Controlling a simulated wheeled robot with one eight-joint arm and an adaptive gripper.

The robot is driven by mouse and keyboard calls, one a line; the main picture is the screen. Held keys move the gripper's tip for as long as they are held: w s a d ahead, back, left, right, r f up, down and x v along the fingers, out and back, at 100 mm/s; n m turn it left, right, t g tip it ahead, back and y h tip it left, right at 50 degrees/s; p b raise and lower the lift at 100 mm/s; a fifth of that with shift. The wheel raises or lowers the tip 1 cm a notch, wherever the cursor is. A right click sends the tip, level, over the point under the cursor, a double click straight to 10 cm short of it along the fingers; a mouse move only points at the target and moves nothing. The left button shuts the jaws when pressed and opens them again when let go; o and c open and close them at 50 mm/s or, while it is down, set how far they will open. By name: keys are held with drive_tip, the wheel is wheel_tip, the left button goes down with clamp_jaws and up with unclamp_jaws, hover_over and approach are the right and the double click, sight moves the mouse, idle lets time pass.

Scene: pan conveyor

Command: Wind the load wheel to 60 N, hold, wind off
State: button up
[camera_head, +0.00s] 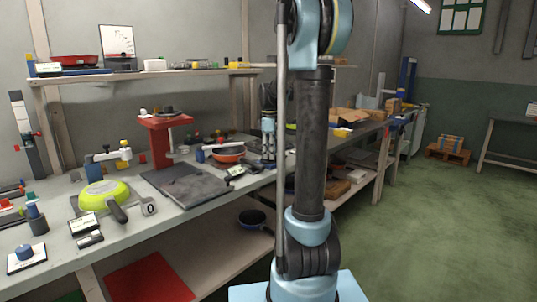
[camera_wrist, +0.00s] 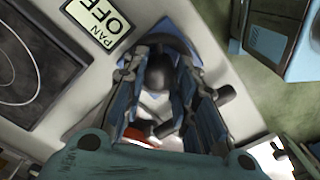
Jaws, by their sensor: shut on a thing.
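My gripper (camera_wrist: 165,110) points down at the bench. In the head view my gripper (camera_head: 268,145) is beside the dark hot plate, partly behind my arm. In the wrist view its two fingers close around what looks like the load wheel (camera_wrist: 168,42), a blue rounded part with a dark hub between the fingers. A short dark stub shows just right of the right finger. Most of the wheel is hidden by the fingers. A display reading "PAN OFF" (camera_wrist: 97,20) lies beside it. I see no legible force reading.
The bench (camera_head: 150,228) holds a green pan (camera_head: 103,194), a dark hot plate (camera_head: 186,184), a red stand (camera_head: 160,140) and an orange-red pan (camera_head: 228,154) close to my gripper. A blue pan (camera_head: 252,217) is on the lower shelf. Open green floor (camera_head: 435,220) lies to the right.

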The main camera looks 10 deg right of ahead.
drive_tip(key=shift+n, duration=0.5)
drive_tip(key=o, duration=1.1)
wheel_tip(320, 180, up, 12)
idle(0.4)
